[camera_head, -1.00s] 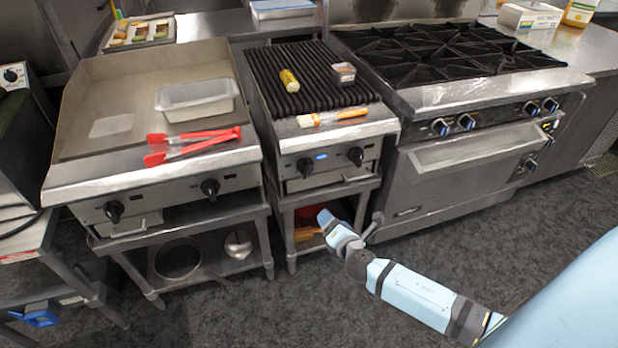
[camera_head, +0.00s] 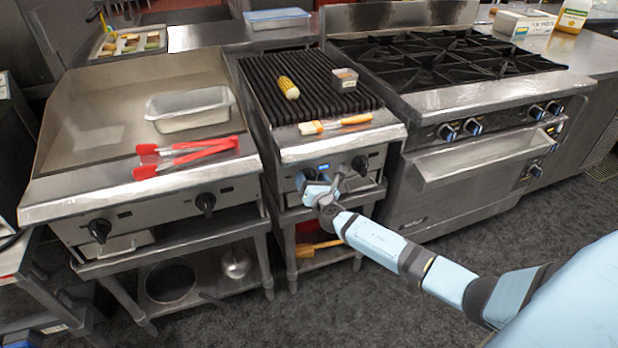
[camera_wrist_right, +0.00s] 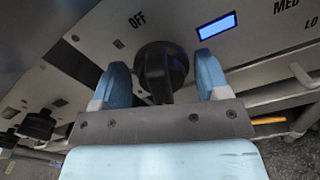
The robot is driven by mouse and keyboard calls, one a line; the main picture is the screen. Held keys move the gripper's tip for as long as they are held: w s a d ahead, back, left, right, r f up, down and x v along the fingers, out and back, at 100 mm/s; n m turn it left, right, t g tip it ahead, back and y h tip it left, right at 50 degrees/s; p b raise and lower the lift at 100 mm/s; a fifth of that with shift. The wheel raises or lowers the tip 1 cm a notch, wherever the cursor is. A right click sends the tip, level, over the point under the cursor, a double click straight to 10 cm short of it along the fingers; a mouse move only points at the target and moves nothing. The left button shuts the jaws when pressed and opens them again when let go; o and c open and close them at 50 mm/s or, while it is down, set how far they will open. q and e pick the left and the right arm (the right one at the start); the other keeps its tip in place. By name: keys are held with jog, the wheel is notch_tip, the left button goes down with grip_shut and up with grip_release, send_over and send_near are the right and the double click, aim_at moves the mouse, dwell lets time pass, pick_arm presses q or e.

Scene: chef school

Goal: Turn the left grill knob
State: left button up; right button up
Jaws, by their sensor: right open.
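The grill (camera_head: 290,138) with the black ridged grate stands in the middle of the head view. Its left knob (camera_head: 308,174) is mostly hidden behind my right gripper (camera_head: 316,187), and its right knob (camera_head: 360,166) is in clear view. In the right wrist view the black left knob (camera_wrist_right: 161,70) sits between the two light-blue fingers of my open right gripper (camera_wrist_right: 164,76), with gaps on both sides. The word OFF is printed up and left of the knob, and a lit blue display (camera_wrist_right: 217,26) is on its right. My left gripper is out of view.
A griddle (camera_head: 95,135) with red tongs (camera_head: 185,155) and a metal pan (camera_head: 190,110) stands on the left. A stove (camera_head: 450,100) with an oven handle stands on the right. Corn (camera_head: 288,88), a small container (camera_head: 344,80) and a brush (camera_head: 330,124) lie on the grill.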

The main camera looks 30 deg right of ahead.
jog(key=shift+x, duration=1)
jog(key=c, duration=0.5)
jog(key=shift+c, duration=0.2)
jog(key=shift+f, duration=0.1)
